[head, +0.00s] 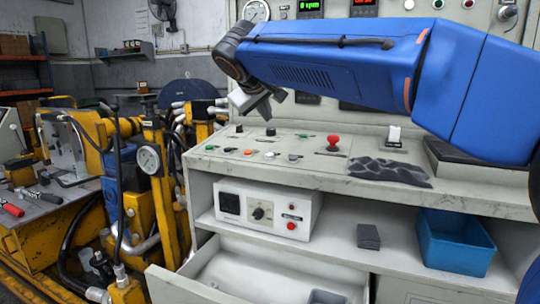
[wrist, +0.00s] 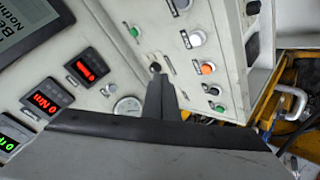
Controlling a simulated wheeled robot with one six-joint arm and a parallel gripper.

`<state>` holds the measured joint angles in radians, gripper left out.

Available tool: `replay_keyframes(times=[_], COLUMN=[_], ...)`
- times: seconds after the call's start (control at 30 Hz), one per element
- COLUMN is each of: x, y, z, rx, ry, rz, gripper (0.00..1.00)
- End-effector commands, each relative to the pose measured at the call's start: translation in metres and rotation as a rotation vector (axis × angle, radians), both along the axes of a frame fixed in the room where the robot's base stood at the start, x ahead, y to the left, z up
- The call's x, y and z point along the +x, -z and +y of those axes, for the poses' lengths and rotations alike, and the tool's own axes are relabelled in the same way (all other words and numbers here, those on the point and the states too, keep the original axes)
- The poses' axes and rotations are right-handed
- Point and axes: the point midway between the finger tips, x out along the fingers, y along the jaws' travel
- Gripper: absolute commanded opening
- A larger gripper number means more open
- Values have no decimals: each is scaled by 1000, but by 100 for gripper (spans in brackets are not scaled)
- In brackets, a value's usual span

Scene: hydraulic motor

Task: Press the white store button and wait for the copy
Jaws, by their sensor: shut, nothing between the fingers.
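The console's sloped panel (head: 310,147) carries a row of small buttons. A whitish button (head: 270,154) sits to the right of an orange one (head: 248,152); in the wrist view the whitish button (wrist: 197,38) lies above and right of the fingers, next to the orange button (wrist: 208,68). The labels are too small to read. My gripper (head: 272,108) is above the back of the panel, apart from the whitish button. In the wrist view its dark fingers (wrist: 160,82) are together and empty, near a black knob (wrist: 155,68). No copy can be made out.
A red mushroom button (head: 332,142), a white block (head: 393,133) and a dark crumpled cloth (head: 388,171) are on the panel to the right. Lit displays (wrist: 48,100) are on the upright panel. Below are a control box (head: 268,210) and a blue bin (head: 455,243).

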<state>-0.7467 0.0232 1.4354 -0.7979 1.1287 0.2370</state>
Motion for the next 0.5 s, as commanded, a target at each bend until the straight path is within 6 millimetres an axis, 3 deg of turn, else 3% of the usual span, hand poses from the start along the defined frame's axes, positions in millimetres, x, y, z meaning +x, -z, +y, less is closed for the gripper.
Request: replay_keyframes(times=[0.27, 0.5], x=[1, 5], y=[9, 35], z=[-1, -3], rx=[0, -1], ry=[1, 1], rz=[1, 2], gripper=[0, 0])
